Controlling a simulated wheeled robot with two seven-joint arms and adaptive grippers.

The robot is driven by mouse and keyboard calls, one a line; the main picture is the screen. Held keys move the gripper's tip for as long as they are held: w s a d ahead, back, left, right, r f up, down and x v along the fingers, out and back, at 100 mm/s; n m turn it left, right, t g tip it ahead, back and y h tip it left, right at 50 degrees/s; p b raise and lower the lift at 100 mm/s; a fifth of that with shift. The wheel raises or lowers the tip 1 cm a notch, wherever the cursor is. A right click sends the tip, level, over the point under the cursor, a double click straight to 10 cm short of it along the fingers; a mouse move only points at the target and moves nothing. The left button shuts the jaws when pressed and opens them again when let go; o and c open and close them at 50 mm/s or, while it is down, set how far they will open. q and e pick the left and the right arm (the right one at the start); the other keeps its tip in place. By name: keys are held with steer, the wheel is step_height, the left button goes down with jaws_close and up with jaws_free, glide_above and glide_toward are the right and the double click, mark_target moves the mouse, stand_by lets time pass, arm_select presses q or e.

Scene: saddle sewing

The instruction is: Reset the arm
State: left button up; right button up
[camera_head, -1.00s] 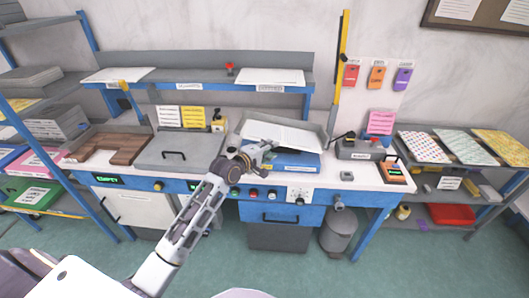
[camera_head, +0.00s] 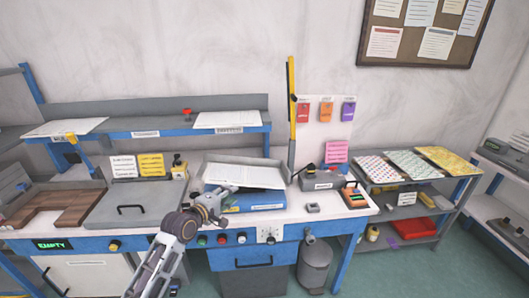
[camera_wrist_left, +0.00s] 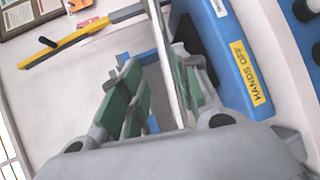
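My left gripper (camera_head: 216,204) is at the front left of a tilted grey tray with a white sheet (camera_head: 250,174) on the bench. In the left wrist view, the green-padded fingers (camera_wrist_left: 158,95) stand apart. A thin pale edge (camera_wrist_left: 168,50) runs between them, close to the right finger, with a gap on the left finger's side. A blue case (camera_wrist_left: 215,60) with a yellow "HANDS OFF" label is just right of the fingers. A blue case (camera_head: 262,200) lies under the tray in the head view. My right gripper is out of view.
The blue-framed bench has a raised shelf (camera_head: 165,134) behind and a grey lidded box (camera_head: 140,202) at left. A black-handled device (camera_head: 322,180) and an orange-faced meter (camera_head: 355,198) stand at right. A side rack (camera_head: 410,196) holds patterned sheets.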

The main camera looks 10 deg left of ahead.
arm_select(q)
step_height(320, 180, down, 22)
steer(key=s+a+m+g+y, duration=0.2)
steer(key=a+g, duration=0.1)
steer(key=s+f+m+g, duration=0.15)
steer(key=s+f, duration=0.25)
steer(key=f, duration=0.4)
steer(key=s+a+f+m+g+y, duration=0.1)
steer(key=s+f+m, duration=0.1)
steer(key=s+f, duration=0.45)
steer(key=s+f+m+g, duration=0.1)
steer(key=s+f+m, duration=0.15)
steer(key=f, duration=0.75)
steer(key=s+f+m+g, duration=0.2)
steer(key=s+f, duration=0.5)
steer(key=s, duration=0.7)
steer(key=s+d+f+m+g+y, duration=0.1)
steer(key=s+f+m, duration=0.3)
steer(key=s+f, duration=0.4)
steer(key=s+f+m+g, duration=0.3)
steer(key=s+f, duration=0.4)
steer(key=s, duration=1.3)
steer(key=shift+d+f+g, duration=0.35)
steer(key=shift+d+g, duration=0.05)
steer(key=shift+g, duration=0.15)
